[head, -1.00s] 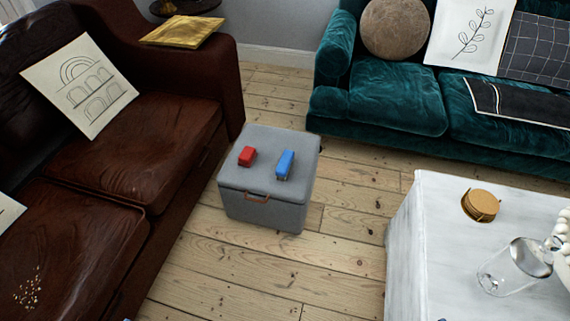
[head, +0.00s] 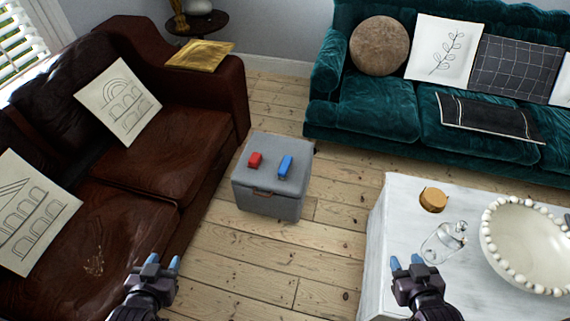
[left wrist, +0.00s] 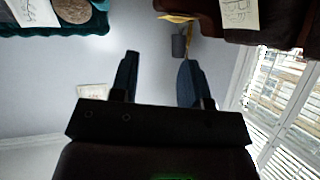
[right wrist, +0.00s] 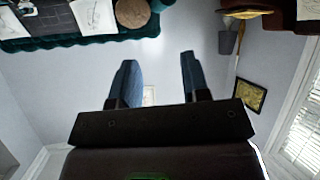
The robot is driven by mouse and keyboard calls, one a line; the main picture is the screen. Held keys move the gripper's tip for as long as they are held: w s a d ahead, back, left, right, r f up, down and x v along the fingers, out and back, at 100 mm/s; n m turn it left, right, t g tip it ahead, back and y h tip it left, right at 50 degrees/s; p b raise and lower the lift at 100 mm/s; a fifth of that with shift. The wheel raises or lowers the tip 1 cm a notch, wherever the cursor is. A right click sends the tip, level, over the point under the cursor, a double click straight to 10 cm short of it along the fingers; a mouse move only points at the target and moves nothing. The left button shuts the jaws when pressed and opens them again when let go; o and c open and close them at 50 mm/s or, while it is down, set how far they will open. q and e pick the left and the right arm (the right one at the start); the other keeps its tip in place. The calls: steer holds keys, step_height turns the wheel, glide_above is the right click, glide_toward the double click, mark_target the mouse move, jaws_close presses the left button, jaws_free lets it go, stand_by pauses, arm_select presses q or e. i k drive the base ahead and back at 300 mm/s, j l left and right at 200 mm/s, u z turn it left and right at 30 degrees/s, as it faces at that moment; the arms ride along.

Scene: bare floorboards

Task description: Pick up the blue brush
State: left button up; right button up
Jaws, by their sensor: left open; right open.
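The blue brush (head: 286,167) lies on top of the grey ottoman (head: 273,205), toward its right side. My left gripper (head: 163,263) is open and empty at the bottom left in the head view, well short of the ottoman. My right gripper (head: 407,263) is open and empty at the bottom right, in front of the white table. The wrist views show the open fingers of the left (left wrist: 160,80) and right (right wrist: 158,80) grippers, with no brush in sight.
A brown leather sofa (head: 150,185) stands left of the ottoman and a teal sofa (head: 380,105) behind it to the right. The white table (head: 385,225) at right holds coasters (head: 433,199), a glass cloche (head: 440,243) and a beaded bowl (head: 525,245). Floorboards (head: 260,255) in front are clear.

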mark_target(283, 172)
steer(key=i+j+u, duration=0.3)
steer(key=i, duration=0.4)
steer(key=i+u, duration=0.25)
steer(key=i, duration=0.5)
steer(key=j, duration=0.05)
